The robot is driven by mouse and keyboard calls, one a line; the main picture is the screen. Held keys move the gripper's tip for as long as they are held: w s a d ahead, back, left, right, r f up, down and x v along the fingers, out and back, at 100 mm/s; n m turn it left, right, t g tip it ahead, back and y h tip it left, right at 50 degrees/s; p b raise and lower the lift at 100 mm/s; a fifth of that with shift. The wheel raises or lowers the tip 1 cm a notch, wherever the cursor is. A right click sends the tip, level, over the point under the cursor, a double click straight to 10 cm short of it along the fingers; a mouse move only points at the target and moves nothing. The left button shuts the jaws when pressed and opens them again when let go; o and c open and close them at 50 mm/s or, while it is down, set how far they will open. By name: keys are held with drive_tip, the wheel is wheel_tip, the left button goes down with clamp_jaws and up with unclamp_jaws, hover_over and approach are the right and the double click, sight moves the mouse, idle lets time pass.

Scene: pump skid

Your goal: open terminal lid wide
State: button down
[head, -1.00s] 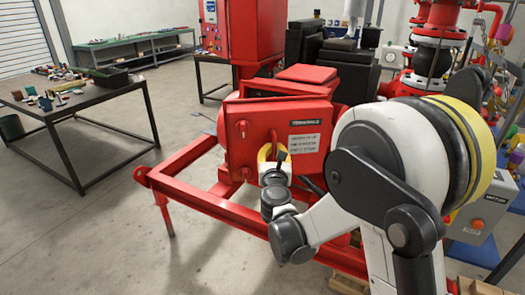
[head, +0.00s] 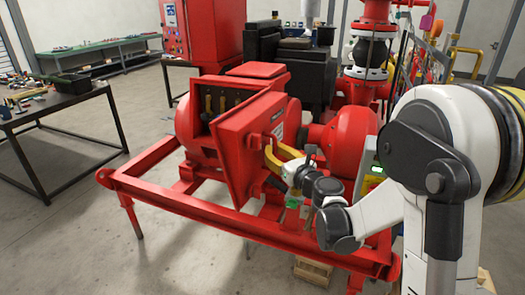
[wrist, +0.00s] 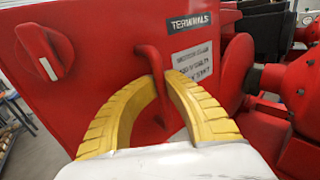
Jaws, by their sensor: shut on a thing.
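The red terminal lid (head: 245,145) stands swung out from its terminal box (head: 203,127) at an angle, with its left edge toward me. Part of the box interior (head: 222,101) shows above and behind the lid, with brass-coloured parts inside. The lid's bar handle (wrist: 150,75) is in the wrist view, between the yellow fingers of my gripper (wrist: 156,82), which are shut on it. In the head view my gripper (head: 275,155) is at the lid's outer face. The red knob (wrist: 45,52) with a white mark is on the lid, left of the handle.
A red skid frame (head: 200,208) runs around the pump in front. A red pump casing (head: 350,138) and pipework stand right of the lid. A dark table (head: 60,100) with small items stands at left. The floor at front left is clear.

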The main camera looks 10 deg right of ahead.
drive_tip(key=shift+s+d+f+n+g+y, duration=0.15)
drive_tip(key=shift+d+n+g+y, duration=0.15)
drive_tip(key=shift+d+n+y, duration=0.55)
drive_tip(key=shift+d+m, duration=0.25)
drive_tip(key=shift+d, duration=0.1)
drive_tip(key=c, duration=1.5)
unclamp_jaws()
drive_tip(key=shift+o, duration=0.2)
drive_tip(key=v, duration=1.2)
drive_tip(key=shift+r, duration=0.2)
